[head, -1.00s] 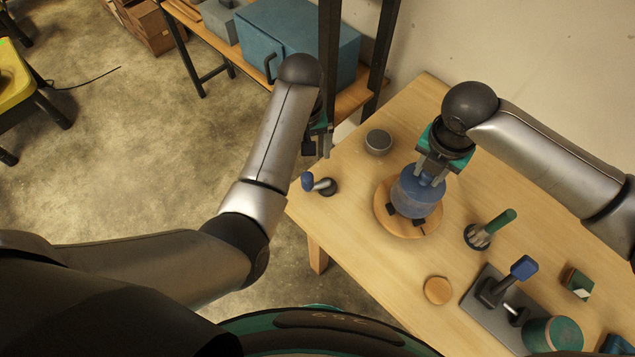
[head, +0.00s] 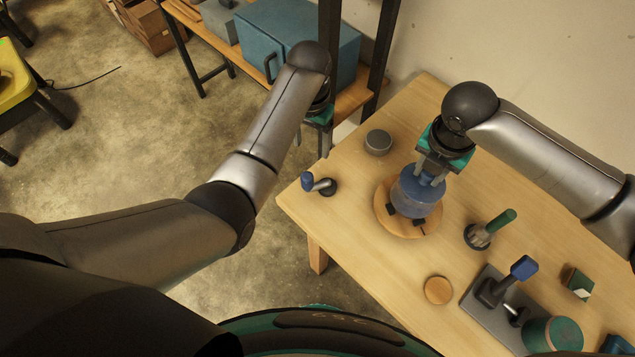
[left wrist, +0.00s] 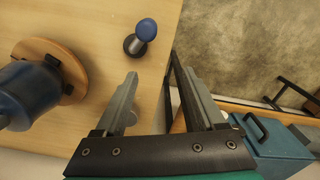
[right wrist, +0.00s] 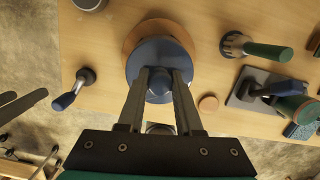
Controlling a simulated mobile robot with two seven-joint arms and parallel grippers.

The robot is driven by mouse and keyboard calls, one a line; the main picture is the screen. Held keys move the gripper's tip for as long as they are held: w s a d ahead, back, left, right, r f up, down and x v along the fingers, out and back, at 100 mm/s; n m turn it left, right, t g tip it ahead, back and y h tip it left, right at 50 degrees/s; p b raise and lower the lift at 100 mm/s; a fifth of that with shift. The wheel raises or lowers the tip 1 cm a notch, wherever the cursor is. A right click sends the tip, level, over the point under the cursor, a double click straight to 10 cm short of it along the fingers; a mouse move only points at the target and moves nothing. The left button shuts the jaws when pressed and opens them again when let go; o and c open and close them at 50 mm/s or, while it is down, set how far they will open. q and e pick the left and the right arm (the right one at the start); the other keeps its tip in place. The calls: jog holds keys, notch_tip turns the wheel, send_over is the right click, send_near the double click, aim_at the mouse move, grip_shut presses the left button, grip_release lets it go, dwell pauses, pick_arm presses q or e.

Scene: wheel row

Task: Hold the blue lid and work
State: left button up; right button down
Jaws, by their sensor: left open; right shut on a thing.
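A blue lid (head: 424,180) sits on top of a grey-blue round pot (head: 413,201), which stands on a round wooden base (head: 385,214) with dark clamps. My right gripper (head: 432,177) is shut on the lid's knob from above; the lid and knob also show in the right wrist view (right wrist: 158,84). My left gripper (head: 312,149) is open and empty, just beyond the table's left edge and apart from the lid. In the left wrist view its fingers (left wrist: 165,90) are spread, with the lid (left wrist: 28,95) off to the left.
A green-handled tool (head: 492,227), a small wooden disc (head: 438,290) and a lever press (head: 497,293) lie to the right. A shelf with a blue box (head: 300,40) stands behind.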

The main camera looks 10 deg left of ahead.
pick_arm(q)
jog(key=m, duration=0.3)
jog(key=r+m, duration=0.1)
jog(key=m, duration=0.1)
jog(key=shift+s+a+r, duration=0.1)
jog(key=shift+s+a, duration=0.05)
jog(key=shift+s, duration=0.2)
jog(key=shift+c, duration=0.2)
jog(key=m, duration=1.7)
send_near(307, 175)
jog(key=shift+f, duration=5.9)
jog(key=shift+c, duration=0.3)
